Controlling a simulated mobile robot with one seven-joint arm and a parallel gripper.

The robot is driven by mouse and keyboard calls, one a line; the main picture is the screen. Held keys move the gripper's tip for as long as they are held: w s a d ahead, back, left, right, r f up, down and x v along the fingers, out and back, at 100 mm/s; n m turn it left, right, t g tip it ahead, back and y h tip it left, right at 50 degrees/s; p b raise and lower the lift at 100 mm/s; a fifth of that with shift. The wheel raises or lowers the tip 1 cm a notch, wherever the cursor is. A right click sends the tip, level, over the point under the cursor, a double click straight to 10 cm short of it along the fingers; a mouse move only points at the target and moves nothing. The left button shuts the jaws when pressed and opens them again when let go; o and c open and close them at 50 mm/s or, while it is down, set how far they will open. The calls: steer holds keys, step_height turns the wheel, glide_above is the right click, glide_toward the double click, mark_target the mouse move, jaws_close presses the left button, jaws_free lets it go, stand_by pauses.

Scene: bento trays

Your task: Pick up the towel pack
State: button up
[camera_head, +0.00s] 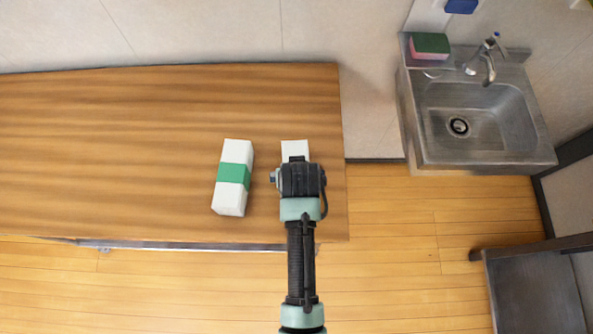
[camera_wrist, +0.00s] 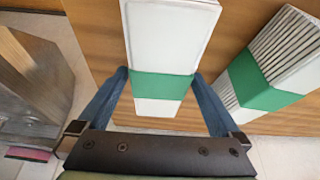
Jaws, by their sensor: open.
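A white towel pack with a green band lies between the fingers of my gripper in the wrist view; its white end (camera_wrist: 168,35) and band (camera_wrist: 160,86) show there. In the head view only its far white end (camera_head: 295,149) shows past my gripper (camera_head: 299,163), which hides the rest. My gripper is open, with one blue finger on each side of the pack in the wrist view (camera_wrist: 160,75). I cannot tell whether the fingers touch it. A second white towel pack with a green band (camera_head: 230,200) lies to the left; it also shows at the right of the wrist view (camera_wrist: 293,45).
The packs lie on a wooden table (camera_head: 130,130) near its front right corner; its left part is clear. A steel sink (camera_head: 436,155) stands at the right wall, with a green and pink sponge (camera_head: 430,43) at its back left. A metal surface (camera_head: 535,285) is at lower right.

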steer(key=c, duration=1.4)
step_height(320, 180, up, 10)
steer(key=shift+b, duration=0.35)
